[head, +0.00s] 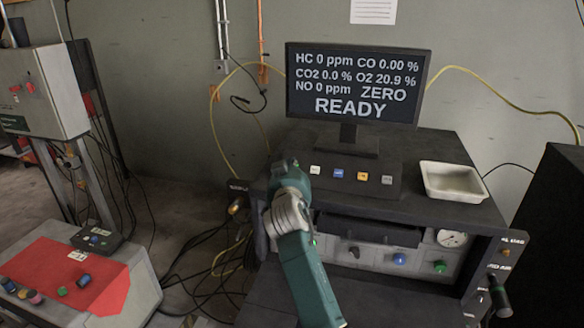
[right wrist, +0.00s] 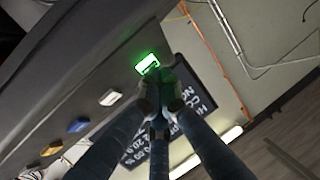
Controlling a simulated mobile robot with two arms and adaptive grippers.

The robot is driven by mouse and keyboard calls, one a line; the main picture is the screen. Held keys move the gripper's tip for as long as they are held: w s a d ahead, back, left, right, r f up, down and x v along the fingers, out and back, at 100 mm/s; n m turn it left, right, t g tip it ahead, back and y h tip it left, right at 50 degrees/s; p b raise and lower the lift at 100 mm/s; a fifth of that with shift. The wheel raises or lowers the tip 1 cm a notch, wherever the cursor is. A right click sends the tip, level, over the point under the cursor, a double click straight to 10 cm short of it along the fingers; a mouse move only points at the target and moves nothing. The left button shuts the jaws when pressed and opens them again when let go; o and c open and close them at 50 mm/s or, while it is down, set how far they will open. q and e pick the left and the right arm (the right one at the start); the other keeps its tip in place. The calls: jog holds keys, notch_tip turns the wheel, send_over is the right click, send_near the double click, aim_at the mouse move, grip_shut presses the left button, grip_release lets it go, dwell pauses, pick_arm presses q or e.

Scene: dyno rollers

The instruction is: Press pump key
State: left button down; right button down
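A dark key panel (head: 400,184) with a row of small keys sits below the monitor. In the right wrist view a key glowing green (right wrist: 147,63) is at the end of the row, right at my fingertips. They appear to touch it. In the head view this key is hidden behind my right gripper (head: 284,170). My right gripper (right wrist: 160,80) has its fingers together and holds nothing visible. Beside the lit key are a white key (head: 315,170), a blue key (head: 338,173), an orange key (head: 363,176) and a grey key (head: 387,180). I cannot read their labels. My left gripper is out of view.
The monitor (head: 357,80) reads ZERO and READY. A white tray (head: 453,183) stands right of the panel. Below is a front with a gauge (head: 451,238) and coloured knobs. A red-and-grey console (head: 70,280) and loose cables are at left.

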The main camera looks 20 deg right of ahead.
jog(key=shift+s+a+r, duration=0.1)
jog(key=shift+r, duration=0.05)
jog(key=shift+s+a+r, duration=0.1)
jog(key=shift+s+r, duration=0.05)
